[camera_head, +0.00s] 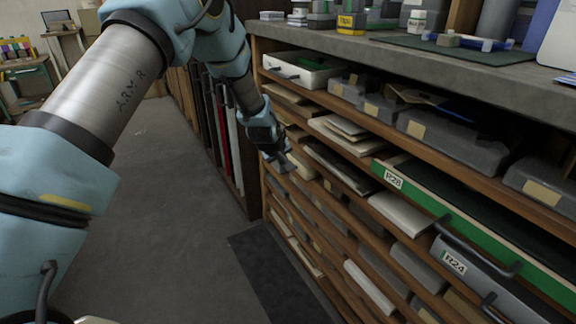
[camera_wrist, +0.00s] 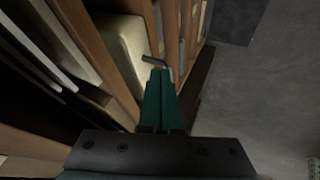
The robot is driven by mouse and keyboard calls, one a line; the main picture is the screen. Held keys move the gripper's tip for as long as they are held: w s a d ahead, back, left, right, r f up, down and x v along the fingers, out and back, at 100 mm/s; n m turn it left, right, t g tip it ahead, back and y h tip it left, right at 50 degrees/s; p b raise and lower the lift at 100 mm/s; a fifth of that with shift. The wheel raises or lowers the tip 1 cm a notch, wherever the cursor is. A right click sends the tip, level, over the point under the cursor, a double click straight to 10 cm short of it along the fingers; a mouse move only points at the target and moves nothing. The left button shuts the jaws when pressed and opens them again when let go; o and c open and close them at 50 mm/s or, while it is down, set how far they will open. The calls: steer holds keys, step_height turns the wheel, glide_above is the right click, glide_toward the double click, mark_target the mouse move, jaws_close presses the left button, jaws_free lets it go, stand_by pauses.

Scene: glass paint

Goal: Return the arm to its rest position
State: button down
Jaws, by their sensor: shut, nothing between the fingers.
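My arm reaches across the upper left of the head view. My gripper (camera_head: 284,164) hangs in front of the left part of the shelf cabinet (camera_head: 247,120). In the wrist view the two green fingers of my gripper (camera_wrist: 160,78) lie together, shut, with nothing held. A dark bent handle (camera_wrist: 156,62) shows just beyond the fingertips; I cannot tell whether they touch it. A pale rounded tray or drawer (camera_wrist: 124,48) lies beside the fingers in that view.
A green-fronted drawer labelled R26 (camera_head: 394,179) and a grey one labelled R24 (camera_head: 455,264) have projecting handles at the right. A white tray (camera_head: 318,78) with a handle sits on the top shelf. The counter (camera_head: 400,58) carries boxes. Open floor (camera_head: 160,215) lies left.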

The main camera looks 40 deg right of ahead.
steer(key=v, duration=0.8)
steer(key=w+a+r+y, duration=0.1)
steer(key=w+a+r, duration=0.1)
steer(key=a, duration=0.8)
steer(key=w+a+r+y, duration=0.1)
steer(key=a+r+y, duration=0.15)
steer(key=a, duration=0.75)
steer(key=w+a+r, duration=0.2)
steer(key=a, duration=0.7)
steer(key=s+a+r+n+g+y, duration=0.1)
steer(key=s+a+r, duration=0.1)
steer(key=s+a, duration=0.65)
steer(key=s+a+r+n+g+y, duration=0.15)
steer(key=s+a, duration=0.25)
steer(key=a, duration=0.9)
step_height(320, 180, up, 17)
steer(key=m+p, duration=0.1)
steer(key=p, duration=1.7)
steer(key=shift+w, duration=0.25)
